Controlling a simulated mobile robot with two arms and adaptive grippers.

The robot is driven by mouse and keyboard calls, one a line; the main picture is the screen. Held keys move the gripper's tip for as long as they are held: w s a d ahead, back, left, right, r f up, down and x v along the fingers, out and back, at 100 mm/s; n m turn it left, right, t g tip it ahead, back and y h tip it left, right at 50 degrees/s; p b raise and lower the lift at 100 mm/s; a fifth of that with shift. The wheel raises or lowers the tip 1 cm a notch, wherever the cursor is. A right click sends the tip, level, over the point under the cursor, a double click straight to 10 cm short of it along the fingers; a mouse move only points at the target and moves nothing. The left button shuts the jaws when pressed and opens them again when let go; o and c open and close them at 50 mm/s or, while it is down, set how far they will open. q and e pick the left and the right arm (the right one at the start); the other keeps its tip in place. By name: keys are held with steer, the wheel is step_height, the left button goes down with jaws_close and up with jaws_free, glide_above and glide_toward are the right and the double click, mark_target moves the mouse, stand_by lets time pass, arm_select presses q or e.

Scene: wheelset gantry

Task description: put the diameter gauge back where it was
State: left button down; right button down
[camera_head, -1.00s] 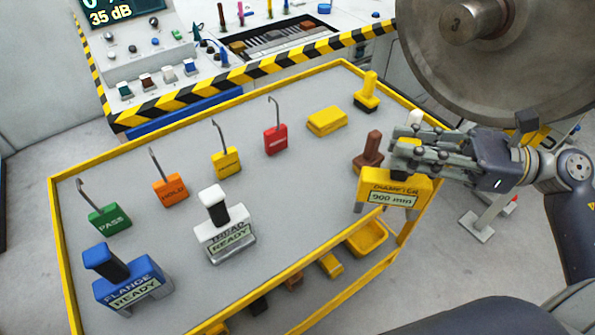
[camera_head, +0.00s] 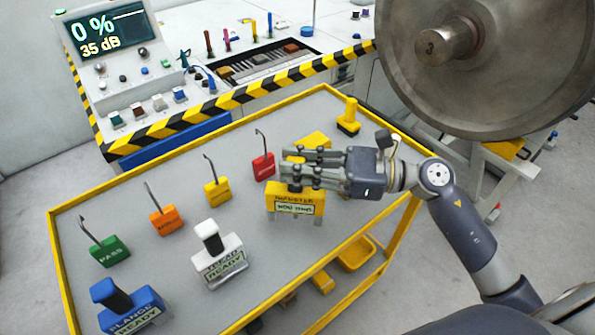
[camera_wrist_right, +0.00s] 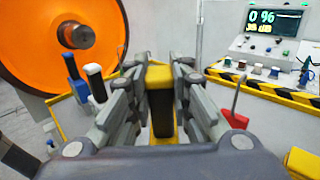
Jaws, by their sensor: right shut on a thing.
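The yellow diameter gauge (camera_head: 295,202), with a pale display panel and short grey legs, is over the right part of the grey trolley top (camera_head: 250,225). My right gripper (camera_head: 297,170) is shut on its upper part. In the right wrist view the gauge's yellow-and-black handle (camera_wrist_right: 160,95) sits between the fingers of my right gripper (camera_wrist_right: 160,85). I cannot tell whether its legs touch the trolley top. My left gripper is not in view.
On the trolley stand a white tread gauge (camera_head: 217,252), a blue flange gauge (camera_head: 130,308), and green (camera_head: 109,251), orange (camera_head: 166,221), yellow (camera_head: 217,191) and red (camera_head: 263,166) hooked tags. A yellow block (camera_head: 312,141) and yellow stamp (camera_head: 348,118) are behind my gripper. A large wheel (camera_head: 480,65) is at upper right.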

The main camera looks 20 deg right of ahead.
mark_target(296, 194)
step_height(296, 194, down, 2)
steer(key=shift+f, duration=0.15)
steer(key=shift+s+f+p, duration=0.1)
steer(key=shift+f+p, duration=0.2)
steer(key=shift+f, duration=0.1)
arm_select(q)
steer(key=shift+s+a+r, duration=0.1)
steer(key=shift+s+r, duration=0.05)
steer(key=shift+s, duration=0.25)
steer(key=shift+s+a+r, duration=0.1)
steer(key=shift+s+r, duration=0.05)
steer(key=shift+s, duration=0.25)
arm_select(e)
steer(key=shift+f, duration=0.15)
steer(key=c, duration=1.5)
jaws_free()
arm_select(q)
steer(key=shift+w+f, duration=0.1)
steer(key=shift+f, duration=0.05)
arm_select(e)
steer(key=shift+o, duration=0.2)
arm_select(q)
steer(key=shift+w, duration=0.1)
